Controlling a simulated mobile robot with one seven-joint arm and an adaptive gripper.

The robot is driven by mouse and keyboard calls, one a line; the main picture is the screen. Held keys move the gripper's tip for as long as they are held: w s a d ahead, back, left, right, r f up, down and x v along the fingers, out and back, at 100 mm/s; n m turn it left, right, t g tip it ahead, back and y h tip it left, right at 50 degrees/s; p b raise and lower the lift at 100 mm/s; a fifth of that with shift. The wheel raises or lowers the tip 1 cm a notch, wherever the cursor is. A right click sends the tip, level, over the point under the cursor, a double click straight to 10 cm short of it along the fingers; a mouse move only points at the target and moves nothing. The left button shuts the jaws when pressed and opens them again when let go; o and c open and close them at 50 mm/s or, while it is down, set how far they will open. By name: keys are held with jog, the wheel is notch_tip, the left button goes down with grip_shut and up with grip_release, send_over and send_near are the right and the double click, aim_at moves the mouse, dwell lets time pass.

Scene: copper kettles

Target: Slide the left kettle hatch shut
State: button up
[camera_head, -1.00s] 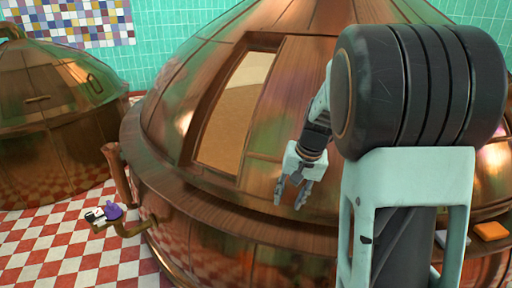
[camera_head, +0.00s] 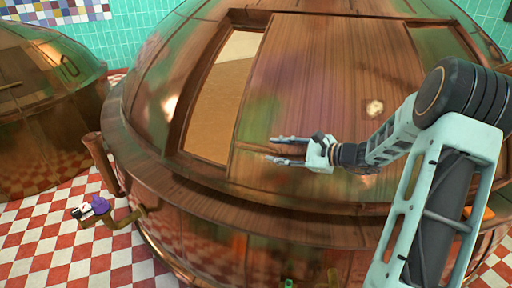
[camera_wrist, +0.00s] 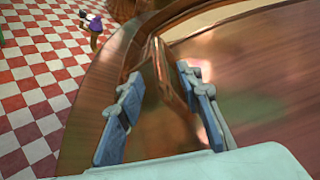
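The large copper kettle (camera_head: 165,85) fills the middle of the head view. Its hatch opening (camera_head: 222,95) is uncovered and shows a tan inside. The broad copper hatch panel (camera_head: 320,80) lies to the right of the opening. My gripper (camera_head: 270,148) is open, pointing left, over the panel's lower left part near the opening's lower right corner. In the wrist view, my open gripper (camera_wrist: 159,73) has a copper ridge or bar (camera_wrist: 168,75) between its fingers. I cannot tell whether they touch it. The opening (camera_wrist: 235,17) also shows at the top there.
A second copper kettle (camera_head: 45,110) stands at the left. A pipe with a purple part (camera_head: 99,205) sticks out at the large kettle's lower left. The checkered floor (camera_head: 60,245) is clear at lower left.

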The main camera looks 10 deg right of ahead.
aim_at(262, 149)
jog(key=x, duration=0.8)
jog(key=shift+w+a+f, duration=0.15)
jog(key=shift+w+a, duration=0.05)
jog(key=shift+a, duration=0.1)
grip_shut()
